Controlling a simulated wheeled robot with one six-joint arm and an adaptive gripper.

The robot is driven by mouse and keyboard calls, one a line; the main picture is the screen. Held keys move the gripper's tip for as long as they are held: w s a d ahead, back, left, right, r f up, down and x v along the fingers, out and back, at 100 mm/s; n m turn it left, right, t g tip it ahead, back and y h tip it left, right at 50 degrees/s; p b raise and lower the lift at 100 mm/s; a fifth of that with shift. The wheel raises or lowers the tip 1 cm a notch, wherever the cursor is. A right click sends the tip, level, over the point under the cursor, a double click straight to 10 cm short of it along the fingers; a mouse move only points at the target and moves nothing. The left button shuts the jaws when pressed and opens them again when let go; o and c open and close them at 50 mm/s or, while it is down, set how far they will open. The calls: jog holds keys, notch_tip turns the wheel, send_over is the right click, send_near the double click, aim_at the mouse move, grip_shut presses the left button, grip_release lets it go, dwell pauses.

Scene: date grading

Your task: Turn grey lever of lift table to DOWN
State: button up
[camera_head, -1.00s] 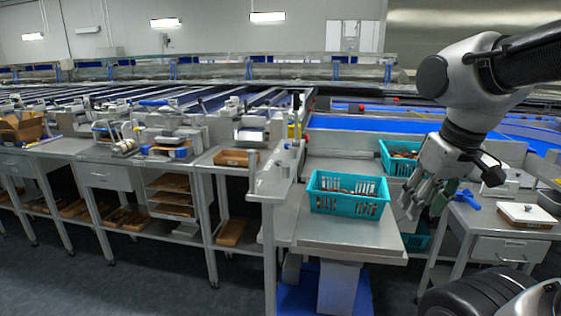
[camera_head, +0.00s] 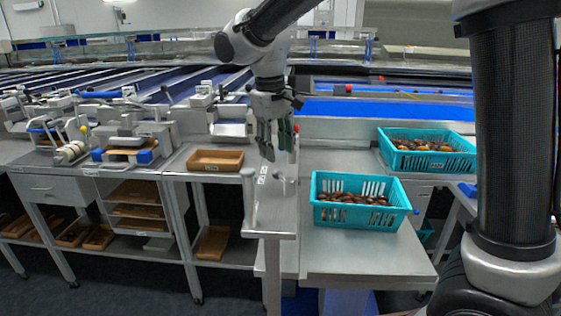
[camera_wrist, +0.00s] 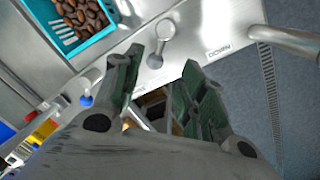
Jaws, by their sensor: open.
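The lift table (camera_head: 365,262) is a grey platform carrying a teal crate (camera_head: 322,213) of dark dates. A narrow metal panel (camera_head: 272,222) stands along its left side. The grey lever (camera_wrist: 163,34) with a round knob sits on this panel in the wrist view, and a grey knob shows below my gripper in the head view. A "DOWN" label (camera_wrist: 218,50) is printed right of the lever in the wrist view. My gripper (camera_head: 280,153) is open above the panel. In the wrist view its fingertips (camera_wrist: 162,62) straddle the lever's lower end; contact cannot be told.
A second teal crate (camera_head: 428,160) is at the back right. A bench with a wooden tray (camera_head: 215,160) stands left. A pipe (camera_wrist: 285,38) borders the panel.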

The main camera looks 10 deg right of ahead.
aim_at(281, 174)
jog(key=f, duration=0.5)
jog(key=d+f, duration=0.1)
jog(key=f, duration=0.1)
jog(key=shift+w+f, duration=0.25)
jog(key=shift+f, duration=0.05)
grip_shut()
